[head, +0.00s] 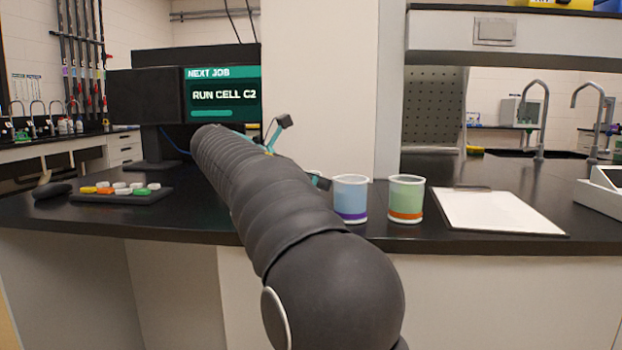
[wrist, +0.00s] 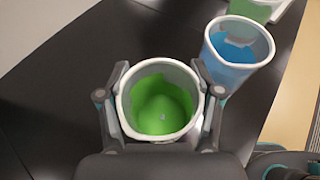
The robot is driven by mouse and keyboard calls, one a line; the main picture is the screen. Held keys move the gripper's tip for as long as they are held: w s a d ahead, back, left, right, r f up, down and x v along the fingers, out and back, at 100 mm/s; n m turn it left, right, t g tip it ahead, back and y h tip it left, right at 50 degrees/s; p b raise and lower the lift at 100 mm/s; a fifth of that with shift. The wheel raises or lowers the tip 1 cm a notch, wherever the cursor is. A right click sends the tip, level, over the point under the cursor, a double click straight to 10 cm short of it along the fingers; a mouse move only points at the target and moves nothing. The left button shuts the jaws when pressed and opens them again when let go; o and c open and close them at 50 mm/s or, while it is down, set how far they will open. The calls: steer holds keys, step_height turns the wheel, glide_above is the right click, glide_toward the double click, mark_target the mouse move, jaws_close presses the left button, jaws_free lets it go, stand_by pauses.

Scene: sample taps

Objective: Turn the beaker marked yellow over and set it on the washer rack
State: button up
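In the wrist view, a white-rimmed beaker (wrist: 160,136) with green inside stands between the two fingers of my gripper (wrist: 160,70). The fingers lie close along both its sides, with no clear gap; whether they press on it cannot be told. Its coloured mark is hidden. No yellow mark is visible on any beaker. The washer rack is not recognisable in either view.
A purple-banded beaker (head: 351,198) with blue inside stands close to the right of my gripper, also in the wrist view (wrist: 238,72). An orange-banded beaker (head: 405,199), a clipboard (head: 497,211), a tray of coloured pieces (head: 122,196) and a monitor (head: 222,94) stand on the black counter.

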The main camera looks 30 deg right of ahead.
steer(key=o, duration=0.4)
steer(key=shift+f+b, duration=0.15)
steer(key=shift+b, duration=0.5)
steer(key=shift+a, duration=0.15)
steer(key=shift+s+d+r+p+v, duration=0.15)
steer(key=shift+p+v, duration=0.35)
steer(key=shift+v, duration=1.8)
steer(key=shift+s+r+p+v, duration=0.15)
steer(key=shift+p+v, duration=0.3)
steer(key=shift+v, duration=1.85)
steer(key=shift+w+d+r+p+v, duration=0.15)
steer(key=shift+p+v, duration=0.35)
steer(key=shift+v, duration=1.85)
